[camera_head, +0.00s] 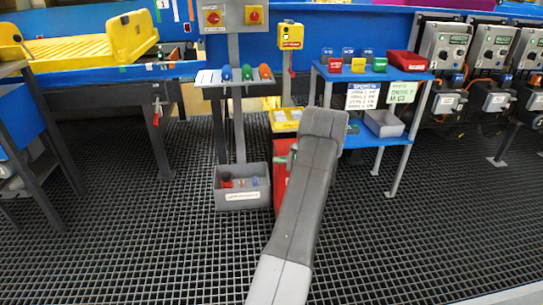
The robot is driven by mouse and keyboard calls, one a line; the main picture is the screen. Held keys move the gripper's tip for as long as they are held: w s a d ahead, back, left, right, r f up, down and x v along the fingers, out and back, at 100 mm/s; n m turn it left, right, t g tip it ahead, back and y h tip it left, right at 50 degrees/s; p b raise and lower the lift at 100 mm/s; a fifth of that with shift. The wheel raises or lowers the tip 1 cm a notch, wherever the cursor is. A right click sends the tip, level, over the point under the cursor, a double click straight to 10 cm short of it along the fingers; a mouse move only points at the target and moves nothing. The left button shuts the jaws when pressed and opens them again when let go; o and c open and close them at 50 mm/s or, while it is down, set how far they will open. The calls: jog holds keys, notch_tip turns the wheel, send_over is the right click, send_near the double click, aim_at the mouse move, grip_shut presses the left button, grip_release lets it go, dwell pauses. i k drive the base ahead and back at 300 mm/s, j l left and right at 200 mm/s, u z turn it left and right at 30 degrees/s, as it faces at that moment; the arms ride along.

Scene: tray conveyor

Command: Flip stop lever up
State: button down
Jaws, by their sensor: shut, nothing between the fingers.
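A yellow box (290,36) with a red label too small to read stands upper centre, on a thin post. A thin lever with a red part (291,72) hangs below it, pointing down. Another small red handle (156,118) hangs down at the conveyor's leg on the left. I cannot tell from the labels which is the stop lever. My grey arm rises from the bottom centre, and its bend is in front of the area right of the post. My gripper is not visible; the arm hides what lies behind it.
A control panel (233,17) with red knobs stands left of the yellow box, above a small shelf (208,77) with coloured knobs. A grey bin (243,200) is on the grated floor. A blue shelf table (372,73) is at right. A yellow tray (70,50) lies on the left conveyor.

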aim_at(157, 96)
jog(key=i+j+u, duration=0.25)
jog(key=i, duration=0.2)
jog(key=i+j+u, duration=0.2)
jog(key=i, duration=0.3)
jog(key=i+u, duration=0.25)
jog(key=i, duration=0.25)
